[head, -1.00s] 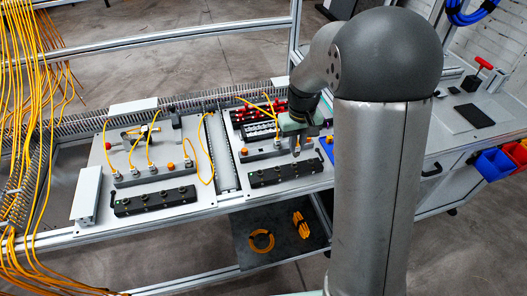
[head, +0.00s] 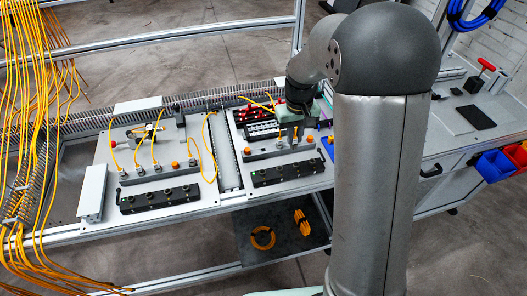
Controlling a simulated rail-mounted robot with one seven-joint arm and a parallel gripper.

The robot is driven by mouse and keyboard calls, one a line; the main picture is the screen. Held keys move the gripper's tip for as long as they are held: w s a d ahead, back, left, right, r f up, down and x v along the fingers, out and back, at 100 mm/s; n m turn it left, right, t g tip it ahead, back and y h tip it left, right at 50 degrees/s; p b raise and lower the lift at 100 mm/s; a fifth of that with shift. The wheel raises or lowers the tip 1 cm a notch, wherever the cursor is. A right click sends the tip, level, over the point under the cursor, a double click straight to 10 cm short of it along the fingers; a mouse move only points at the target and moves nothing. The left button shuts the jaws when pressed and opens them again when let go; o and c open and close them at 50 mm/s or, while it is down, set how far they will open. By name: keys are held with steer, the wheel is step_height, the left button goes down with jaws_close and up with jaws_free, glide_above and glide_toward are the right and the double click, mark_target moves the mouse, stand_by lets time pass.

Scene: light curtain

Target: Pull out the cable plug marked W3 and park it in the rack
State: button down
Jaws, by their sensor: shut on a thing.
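My gripper (head: 296,134) points down over the right panel, shut on a small plug that is mostly hidden by the fingers. I cannot read a W3 mark on it. Below it is a grey socket strip (head: 258,154) with an orange cap at each end; whether the plug is clear of the strip is too small to tell. Yellow cables (head: 262,103) run behind the gripper. In front is a black block with several round holes (head: 288,174), apparently the rack; its holes look empty.
The left panel holds a similar grey strip with yellow-cabled plugs (head: 139,169) and a black block (head: 160,198). A slotted duct (head: 225,155) divides the panels. Cable coils (head: 262,238) lie on a lower shelf. My arm covers the right panel's right side.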

steer(key=shift+w+a+p, duration=0.2)
steer(key=shift+w+a, duration=0.5)
steer(key=shift+a, duration=0.2)
steer(key=shift+w+a+p, duration=0.15)
steer(key=shift+w+a, duration=0.5)
steer(key=shift+a, duration=0.2)
steer(key=w+a+p, duration=0.1)
steer(key=w+a, duration=0.2)
steer(key=a, duration=0.1)
steer(key=shift+w+a, duration=0.4)
steer(key=shift+f, duration=0.15)
steer(key=shift+f+b, duration=1.9)
steer(key=shift+f, duration=1)
steer(key=shift+f+b, duration=0.9)
steer(key=shift+f, duration=0.2)
stand_by(0.5)
steer(key=c, duration=0.9)
jaws_free()
